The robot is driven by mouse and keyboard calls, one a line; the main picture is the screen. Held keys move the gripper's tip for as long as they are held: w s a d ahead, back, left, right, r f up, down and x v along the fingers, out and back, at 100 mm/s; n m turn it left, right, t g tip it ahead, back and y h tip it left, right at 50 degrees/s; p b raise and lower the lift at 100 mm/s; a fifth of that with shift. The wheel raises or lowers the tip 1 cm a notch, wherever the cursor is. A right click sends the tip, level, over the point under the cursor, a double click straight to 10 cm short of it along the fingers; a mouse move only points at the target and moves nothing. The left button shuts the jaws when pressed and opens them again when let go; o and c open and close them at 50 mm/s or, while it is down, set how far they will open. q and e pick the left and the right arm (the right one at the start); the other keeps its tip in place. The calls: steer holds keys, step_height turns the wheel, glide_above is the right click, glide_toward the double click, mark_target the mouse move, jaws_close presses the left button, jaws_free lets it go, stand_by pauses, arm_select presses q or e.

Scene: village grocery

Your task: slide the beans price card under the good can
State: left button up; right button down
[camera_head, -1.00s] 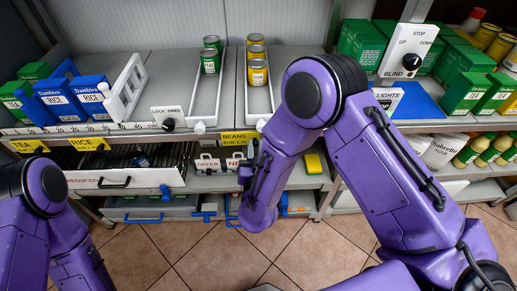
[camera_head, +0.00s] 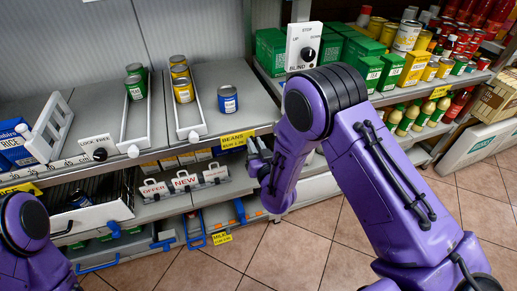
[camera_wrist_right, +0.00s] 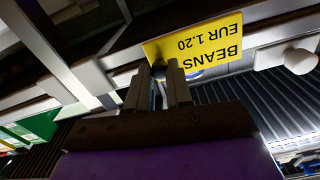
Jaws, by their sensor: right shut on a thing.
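The yellow beans price card (camera_head: 237,139) reads BEANS EUR 1.20 and sits on the shelf's front rail below a lone blue can (camera_head: 227,99). It also shows in the right wrist view, upside down (camera_wrist_right: 205,47). My right gripper (camera_head: 257,148) is at the card's right end; in the right wrist view its fingers (camera_wrist_right: 163,80) are shut at the card's edge. Two green cans (camera_head: 135,82) and several yellow cans (camera_head: 182,85) stand in white lanes to the left. No label marks which can is good. Only my left arm's link shows, not its gripper.
A white lane end (camera_head: 193,135) is left of the card. Below are OFFER and NEW tags (camera_head: 185,180) and blue-handled drawers (camera_head: 193,229).

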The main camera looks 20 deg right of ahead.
steer(key=shift+d, duration=0.2)
steer(key=c, duration=1.1)
jaws_free()
steer(key=shift+o, duration=0.5)
steer(key=shift+w, duration=0.15)
steer(key=s+b, duration=0.1)
steer(key=s, duration=0.9)
steer(key=shift+s+a, duration=0.25)
steer(key=shift+s, duration=0.05)
